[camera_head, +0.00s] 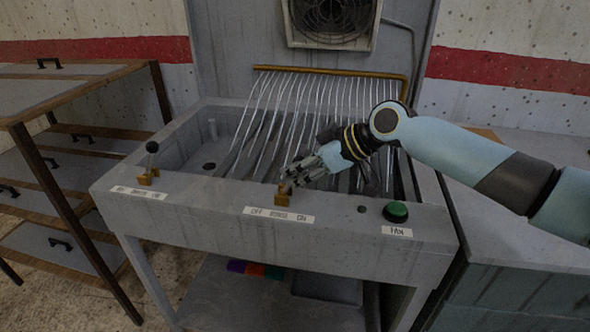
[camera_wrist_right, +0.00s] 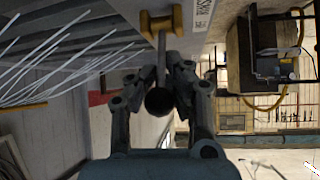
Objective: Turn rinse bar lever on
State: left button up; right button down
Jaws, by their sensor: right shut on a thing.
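The rinse bar lever has a brass base (camera_head: 282,197) on the front ledge of the grey sink unit, behind the white label "OFF RINSE ON" (camera_head: 279,215). My right gripper (camera_head: 290,181) reaches in from the right and is shut on this lever, hiding most of it in the head view. In the right wrist view, the lever's black ball knob (camera_wrist_right: 159,102) and thin stem show between the fingers of the right gripper (camera_wrist_right: 163,66). The rinse bar (camera_head: 330,72) is a brass pipe at the back, with many thin white streams below it. My left gripper is not in view.
A second lever (camera_head: 151,148) with a black knob stands at the left of the ledge. A green fan button (camera_head: 396,211) is to the right of the gripper. A drawer rack (camera_head: 75,130) stands at the left, and a grey counter lies at the right.

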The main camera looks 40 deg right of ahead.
jog(key=shift+s+d+f, duration=0.2)
jog(key=shift+f, duration=0.15)
jog(key=c, duration=1.7)
grip_release()
jog(key=o, duration=0.5)
jog(key=shift+d+r, duration=0.1)
jog(key=shift+d, duration=0.05)
jog(key=shift+c, duration=0.2)
jog(key=shift+o, duration=0.9)
jog(key=shift+w+a+r, duration=0.1)
jog(key=shift+a, duration=0.1)
jog(key=shift+d+r, duration=0.15)
jog(key=v, duration=1.1)
jog(key=shift+s, duration=0.35)
